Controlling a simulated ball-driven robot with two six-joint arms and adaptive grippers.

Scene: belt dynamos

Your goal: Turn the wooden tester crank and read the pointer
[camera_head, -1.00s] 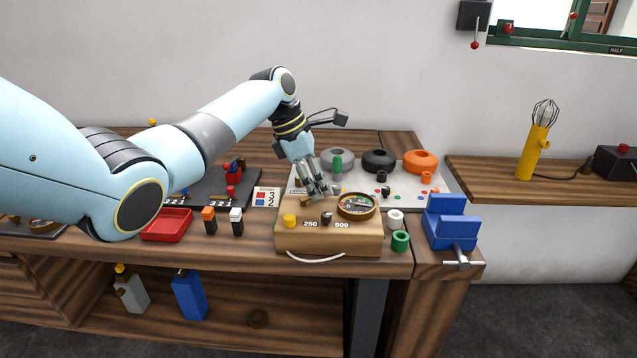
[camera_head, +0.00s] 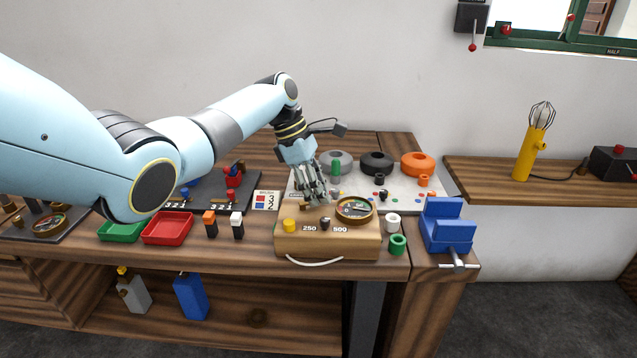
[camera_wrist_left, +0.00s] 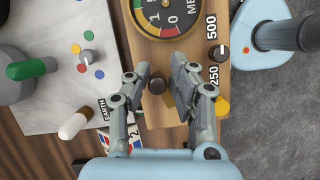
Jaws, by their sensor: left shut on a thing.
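The wooden tester (camera_head: 340,247) is a light wood box near the table's front edge, marked 250 and 500. Its round dial (camera_head: 355,209) has a brass rim; it also shows in the left wrist view (camera_wrist_left: 168,14), cut off at the top, and I cannot read the pointer. My left gripper (camera_head: 319,198) is over the tester's back left part. In the left wrist view its fingers (camera_wrist_left: 161,72) are closed about a small dark brown crank knob (camera_wrist_left: 157,85). The crank arm below is mostly hidden. My right gripper is not in view.
A yellow knob (camera_head: 290,225) and a dark selector (camera_head: 325,223) stand on the tester. A pale board (camera_head: 435,191) with grey, black and orange rings lies behind. A blue vise (camera_head: 446,226) and white and green rings are at right; a red tray (camera_head: 168,228) is at left.

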